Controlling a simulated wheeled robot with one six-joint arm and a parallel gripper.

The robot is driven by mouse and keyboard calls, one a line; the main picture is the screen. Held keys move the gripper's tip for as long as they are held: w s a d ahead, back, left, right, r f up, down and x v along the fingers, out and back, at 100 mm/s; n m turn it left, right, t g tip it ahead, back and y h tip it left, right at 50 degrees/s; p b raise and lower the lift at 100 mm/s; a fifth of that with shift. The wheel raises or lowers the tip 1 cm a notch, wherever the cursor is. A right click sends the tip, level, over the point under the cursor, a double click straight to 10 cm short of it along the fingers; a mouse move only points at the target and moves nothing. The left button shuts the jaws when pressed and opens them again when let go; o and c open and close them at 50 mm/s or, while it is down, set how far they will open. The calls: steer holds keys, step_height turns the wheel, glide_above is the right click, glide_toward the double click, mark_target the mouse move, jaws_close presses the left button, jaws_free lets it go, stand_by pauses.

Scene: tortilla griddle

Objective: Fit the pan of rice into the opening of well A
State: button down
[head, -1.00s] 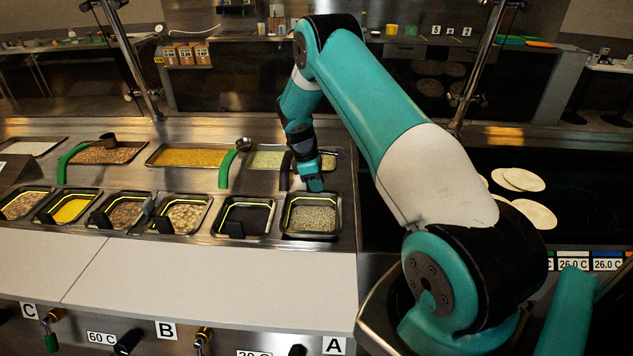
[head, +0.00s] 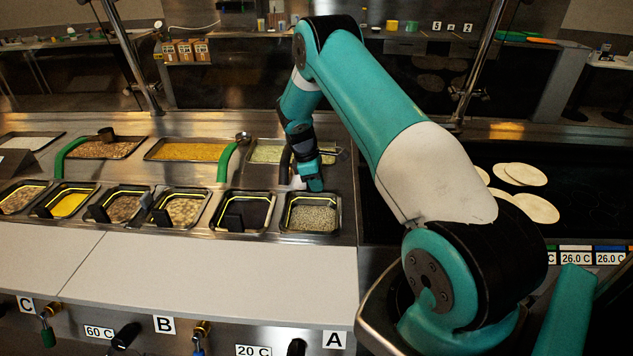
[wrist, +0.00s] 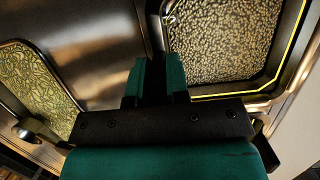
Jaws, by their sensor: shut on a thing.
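The pan of rice (head: 311,215), filled with pale grain, is at the right end of the front row, above the label A (head: 337,341). It looks about level with the neighbouring pans, in the opening there; I cannot tell if its rim is flush all round. My gripper (head: 308,184) is at the pan's far edge, pointing down. In the wrist view my gripper (wrist: 156,82) is shut on a dark part between its fingers, at the edge of the pan of rice (wrist: 222,40). The fingers hide part of that grip.
A black pan (head: 245,213) and several filled pans stand left of it in the front row. Behind is a pan of green filling (head: 270,153), close to my gripper. A griddle with tortillas (head: 537,208) is at the right. A pale counter ledge (head: 210,270) in front is clear.

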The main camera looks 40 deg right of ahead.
steer(key=shift+f, duration=0.4)
steer(key=c, duration=1)
jaws_free()
steer(key=shift+c, duration=0.2)
steer(key=b+v, duration=0.3)
steer(key=v, duration=1.4)
steer(key=shift+r+b, duration=0.25)
steer(key=shift+b, duration=0.1)
steer(key=shift+a, duration=0.15)
